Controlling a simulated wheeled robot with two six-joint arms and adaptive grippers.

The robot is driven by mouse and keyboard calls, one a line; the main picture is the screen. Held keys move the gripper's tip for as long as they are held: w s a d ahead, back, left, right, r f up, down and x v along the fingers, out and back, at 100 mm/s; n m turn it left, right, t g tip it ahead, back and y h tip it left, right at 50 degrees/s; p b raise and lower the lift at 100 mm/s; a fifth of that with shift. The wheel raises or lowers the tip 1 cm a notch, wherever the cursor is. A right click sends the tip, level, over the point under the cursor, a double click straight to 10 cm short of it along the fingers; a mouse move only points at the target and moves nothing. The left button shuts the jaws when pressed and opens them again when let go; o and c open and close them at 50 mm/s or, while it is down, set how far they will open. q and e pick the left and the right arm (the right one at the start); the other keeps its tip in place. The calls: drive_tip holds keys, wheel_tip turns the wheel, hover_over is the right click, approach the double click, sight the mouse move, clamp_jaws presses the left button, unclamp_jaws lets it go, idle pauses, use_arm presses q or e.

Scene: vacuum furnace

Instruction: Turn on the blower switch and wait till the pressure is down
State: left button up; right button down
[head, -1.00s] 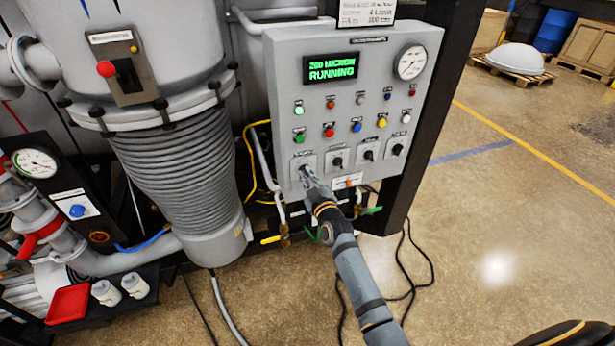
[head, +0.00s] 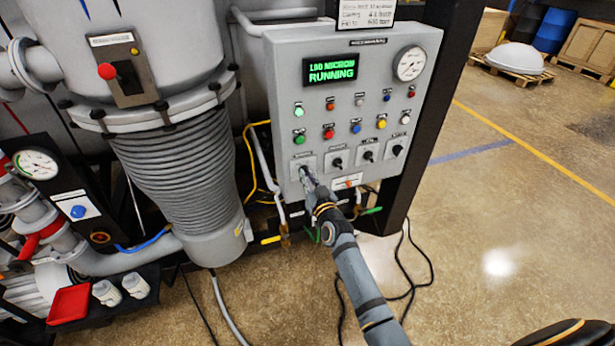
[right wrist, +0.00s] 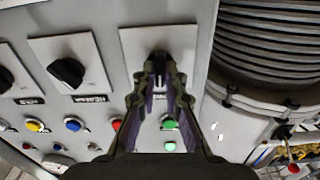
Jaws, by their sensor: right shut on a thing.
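The grey control panel (head: 345,110) faces me in the head view. Its green display (head: 331,70) reads RUNNING with a micron value starting with 1; the middle digit is hard to read. My right gripper (head: 307,176) reaches the leftmost rotary switch of the bottom row. In the right wrist view its fingers (right wrist: 159,72) are shut on that black switch knob (right wrist: 157,57), which they mostly hide. The switch's label is not readable in the head view. The round pressure gauge (head: 410,63) sits at the panel's upper right. My left gripper is out of view.
Several other rotary switches, such as the neighbouring one (head: 337,162), and coloured buttons share the panel. A ribbed grey bellows column (head: 182,170) stands close on the left. A dark post (head: 425,150) borders the panel's right. Open floor lies further right.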

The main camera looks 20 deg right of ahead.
drive_tip(key=m, duration=0.4)
drive_tip(key=shift+m, duration=0.4)
idle(0.4)
drive_tip(key=c, duration=1.4)
unclamp_jaws()
drive_tip(key=s, duration=1.2)
drive_tip(key=shift+d, duration=0.25)
